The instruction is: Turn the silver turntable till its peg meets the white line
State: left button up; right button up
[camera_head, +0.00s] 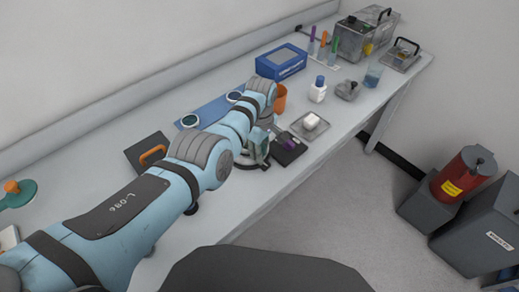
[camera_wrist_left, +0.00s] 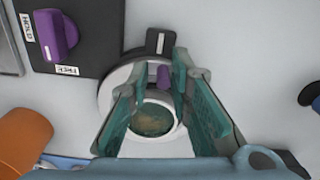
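The silver turntable (camera_wrist_left: 112,90) is a pale round disc in the left wrist view, partly covered by my gripper. It carries a round cup (camera_wrist_left: 152,121) with a brownish-green inside. A purple peg (camera_wrist_left: 163,75) stands at its upper side. Just beyond the rim, a dark block bears the white line (camera_wrist_left: 160,43); the peg is near it in direction, apart from it. My left gripper (camera_wrist_left: 158,78) is open over the turntable, its teal fingers on either side of the peg; I cannot tell if they touch it. In the head view the left gripper (camera_head: 260,137) hides most of the turntable.
Beside the turntable is a black box with a purple knob (camera_wrist_left: 57,35) and HOLD and FREE labels. An orange cup (camera_head: 280,98), a white bottle (camera_head: 318,92), a tray (camera_head: 322,130) and a blue box (camera_head: 281,62) stand nearby on the bench.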

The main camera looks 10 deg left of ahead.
pick_arm(q)
jog(key=shift+o, duration=0.5)
jog(key=shift+w, duration=0.15)
jog(key=shift+r, duration=0.15)
jog(key=shift+r, duration=0.3)
notch_tip(320, 180, up, 11)
jog(key=shift+r, duration=0.15)
